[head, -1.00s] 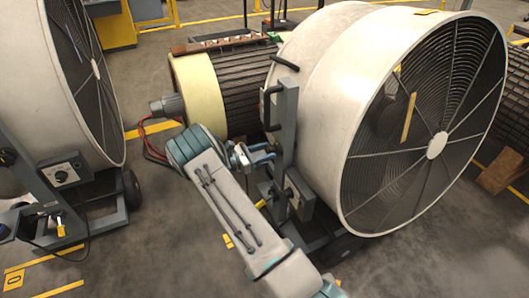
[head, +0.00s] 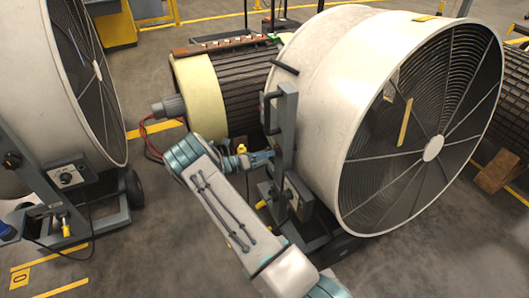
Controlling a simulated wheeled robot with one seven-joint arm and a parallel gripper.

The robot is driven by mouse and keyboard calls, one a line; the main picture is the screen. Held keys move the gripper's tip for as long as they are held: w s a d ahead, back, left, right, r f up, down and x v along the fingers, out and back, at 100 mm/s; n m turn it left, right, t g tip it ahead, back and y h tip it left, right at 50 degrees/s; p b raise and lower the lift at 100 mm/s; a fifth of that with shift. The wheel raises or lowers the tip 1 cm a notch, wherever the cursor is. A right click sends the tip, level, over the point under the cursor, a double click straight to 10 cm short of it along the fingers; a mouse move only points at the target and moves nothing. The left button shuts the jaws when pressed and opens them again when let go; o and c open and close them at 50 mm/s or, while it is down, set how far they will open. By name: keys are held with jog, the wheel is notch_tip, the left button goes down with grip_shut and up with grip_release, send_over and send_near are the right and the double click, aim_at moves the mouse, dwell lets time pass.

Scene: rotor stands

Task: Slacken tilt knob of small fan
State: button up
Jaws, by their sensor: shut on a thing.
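The fan (head: 327,75) at the right is a large off-white drum with a dark grille and a round pale hub. It hangs on a grey upright post (head: 288,125) with a control box low on it. My gripper (head: 268,157) reaches the left side of this post at about mid-height. It is shut on the tilt knob there, which the fingers and wrist hide almost wholly. A small yellow part shows just above my wrist; I cannot tell what it belongs to.
A second fan (head: 50,85) stands at the left, cut by the frame edge, with its own control box (head: 67,175). A motor (head: 201,90) with a ribbed body lies behind my arm. A wooden block (head: 497,172) lies at the right.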

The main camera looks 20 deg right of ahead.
jog(key=n, duration=0.4)
jog(key=n+p, duration=0.1)
jog(key=n, duration=0.4)
jog(key=n+p, duration=0.1)
jog(key=n, duration=0.3)
jog(key=shift+w+f+n, duration=0.1)
jog(key=shift+f+n, duration=0.2)
dwell(0.4)
jog(key=o, duration=1)
jog(key=a, duration=1.4)
jog(key=shift+s, duration=0.25)
